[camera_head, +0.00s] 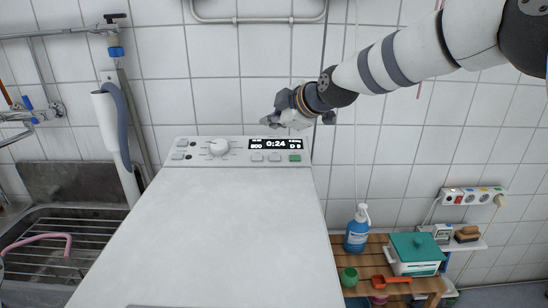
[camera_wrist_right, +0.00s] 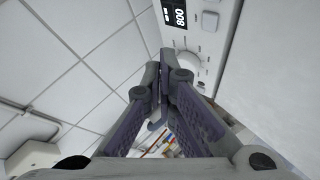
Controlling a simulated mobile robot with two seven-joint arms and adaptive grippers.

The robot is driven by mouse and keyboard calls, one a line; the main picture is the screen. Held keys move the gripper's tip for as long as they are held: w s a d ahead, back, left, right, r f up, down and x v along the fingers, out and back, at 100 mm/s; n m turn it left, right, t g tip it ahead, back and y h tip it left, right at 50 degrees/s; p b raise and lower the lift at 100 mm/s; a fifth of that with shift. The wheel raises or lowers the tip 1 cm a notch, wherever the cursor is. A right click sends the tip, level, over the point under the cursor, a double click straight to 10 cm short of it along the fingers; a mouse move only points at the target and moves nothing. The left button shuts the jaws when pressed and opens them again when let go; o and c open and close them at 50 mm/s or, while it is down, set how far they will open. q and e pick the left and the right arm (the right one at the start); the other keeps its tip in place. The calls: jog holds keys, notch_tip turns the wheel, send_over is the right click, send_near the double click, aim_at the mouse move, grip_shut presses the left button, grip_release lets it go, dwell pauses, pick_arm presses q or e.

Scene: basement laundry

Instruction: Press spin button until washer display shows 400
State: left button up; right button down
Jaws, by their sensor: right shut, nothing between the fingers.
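The white washer (camera_head: 215,230) fills the middle of the head view, with its control panel along the far edge. Its black display (camera_head: 275,144) reads 0:24 in the middle and 800 at the left; the 800 also shows in the wrist view (camera_wrist_right: 180,16). Two grey buttons (camera_head: 257,157) and a green one sit below the display. Their labels are too small to read, so I cannot tell which is spin. My right gripper (camera_head: 280,124) is shut and empty, just above and behind the display. In the wrist view its fingertips (camera_wrist_right: 163,72) meet beside the knob. My left gripper is out of view.
A round knob (camera_head: 218,146) stands left of the display. A sink with a wire rack (camera_head: 60,228) and a grey hose (camera_head: 120,125) are at left. At right, a low wooden table (camera_head: 374,262) holds a blue bottle (camera_head: 357,232) and a teal-lidded box (camera_head: 414,246). The tiled wall is close behind.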

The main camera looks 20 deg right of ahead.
jog(key=b, duration=0.2)
send_over(273, 164)
jog(key=f, duration=0.7)
jog(key=shift+s+a, duration=0.1)
jog(key=shift+s, duration=0.3)
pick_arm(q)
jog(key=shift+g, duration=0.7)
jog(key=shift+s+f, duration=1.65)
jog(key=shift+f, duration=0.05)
pick_arm(e)
jog(key=shift+w+f, duration=0.25)
jog(key=shift+f, duration=0.25)
pick_arm(q)
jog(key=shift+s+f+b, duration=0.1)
jog(key=shift+b, duration=0.2)
pick_arm(e)
jog(key=shift+w+f, duration=0.1)
jog(key=shift+f, duration=0.3)
